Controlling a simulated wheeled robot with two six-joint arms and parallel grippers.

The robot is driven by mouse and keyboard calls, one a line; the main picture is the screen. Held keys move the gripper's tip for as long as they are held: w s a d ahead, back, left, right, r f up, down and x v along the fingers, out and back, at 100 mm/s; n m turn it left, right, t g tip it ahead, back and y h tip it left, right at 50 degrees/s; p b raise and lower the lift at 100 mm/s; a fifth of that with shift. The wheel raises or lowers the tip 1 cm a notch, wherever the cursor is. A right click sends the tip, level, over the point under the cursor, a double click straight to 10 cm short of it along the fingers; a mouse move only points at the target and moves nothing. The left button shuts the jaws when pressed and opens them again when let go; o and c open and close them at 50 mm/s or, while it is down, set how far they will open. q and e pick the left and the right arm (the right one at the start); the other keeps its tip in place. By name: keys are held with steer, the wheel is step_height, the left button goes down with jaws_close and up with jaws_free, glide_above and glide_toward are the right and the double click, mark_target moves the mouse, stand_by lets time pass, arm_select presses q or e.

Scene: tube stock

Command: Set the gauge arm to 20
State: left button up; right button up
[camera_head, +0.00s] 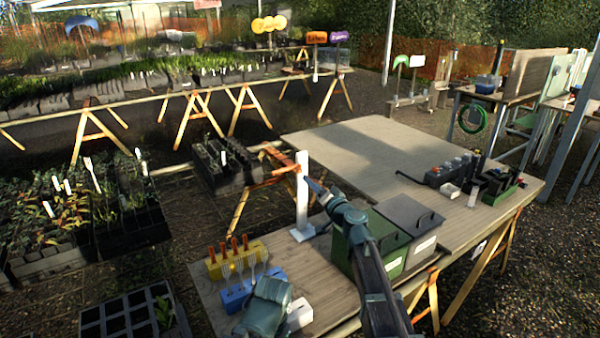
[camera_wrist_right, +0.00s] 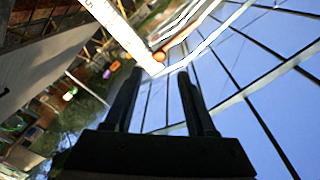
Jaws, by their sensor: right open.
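The gauge is an upright white post (camera_head: 302,205) on a pale foot at the near left part of the table. An orange gauge arm (camera_head: 281,158) sticks out to the left near its top, with its free end tilted up. My right gripper (camera_head: 314,187) is close to the post on its right side. In the right wrist view the gripper (camera_wrist_right: 157,75) is open, with nothing between its fingers. The white post (camera_wrist_right: 122,32) with scale marks and a bit of orange (camera_wrist_right: 160,56) lie beyond the fingertips. I cannot read the setting.
A green bin (camera_head: 388,258) and a dark lidded box (camera_head: 408,217) stand beneath my right arm. A yellow rack of orange-handled tools (camera_head: 236,262) and a blue holder (camera_head: 240,293) stand at the near left. The far tabletop (camera_head: 350,145) is clear.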

mark_target(301, 171)
steer(key=x, duration=1)
steer(key=shift+w, duration=0.1)
jaws_close()
stand_by(1.0)
